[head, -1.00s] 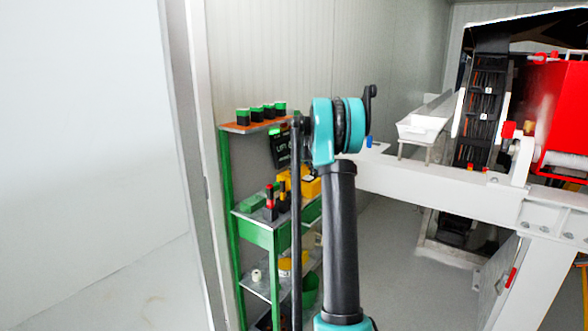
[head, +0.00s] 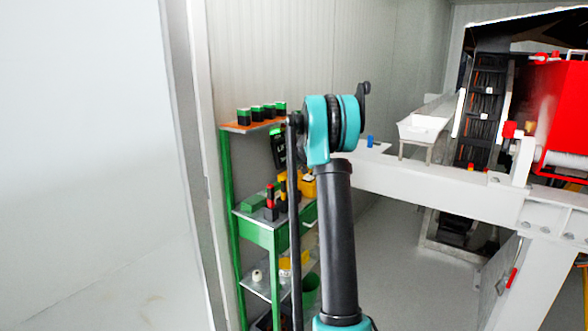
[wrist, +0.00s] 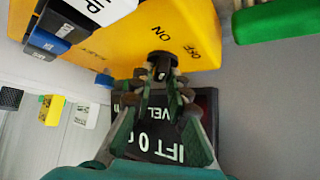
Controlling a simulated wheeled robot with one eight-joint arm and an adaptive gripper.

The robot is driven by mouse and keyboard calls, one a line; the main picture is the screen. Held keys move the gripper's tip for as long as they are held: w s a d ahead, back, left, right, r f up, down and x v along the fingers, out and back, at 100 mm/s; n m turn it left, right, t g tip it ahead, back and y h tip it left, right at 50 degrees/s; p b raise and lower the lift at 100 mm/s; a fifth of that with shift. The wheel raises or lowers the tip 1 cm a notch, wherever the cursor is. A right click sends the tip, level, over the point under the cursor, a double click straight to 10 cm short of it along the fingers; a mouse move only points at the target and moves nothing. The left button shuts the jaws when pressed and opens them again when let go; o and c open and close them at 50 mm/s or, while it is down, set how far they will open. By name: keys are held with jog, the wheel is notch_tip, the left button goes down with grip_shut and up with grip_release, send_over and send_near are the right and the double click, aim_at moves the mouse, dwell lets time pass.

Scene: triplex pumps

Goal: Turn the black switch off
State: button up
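In the wrist view a yellow box (wrist: 150,30) carries a small round black switch (wrist: 162,62) with a light mark on it. The words ON and OFF are printed beside the switch and look upside down. My gripper (wrist: 158,80) points at the switch, its fingertips close together on either side of it. I cannot tell whether they touch or squeeze it. In the head view a bit of yellow box (head: 308,186) shows on the green shelf behind my arm; the switch and my gripper are hidden there.
A black panel with white lettering (wrist: 160,140) lies below my fingers. Green (wrist: 275,22) and blue-black parts (wrist: 48,35) flank the yellow box. The green shelf unit (head: 262,235) holds several small items. A white beam (head: 430,186) runs to the right of my arm.

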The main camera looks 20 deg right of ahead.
jog(key=shift+o, duration=1.2)
jog(key=v, duration=1.2)
jog(key=shift+a, duration=0.1)
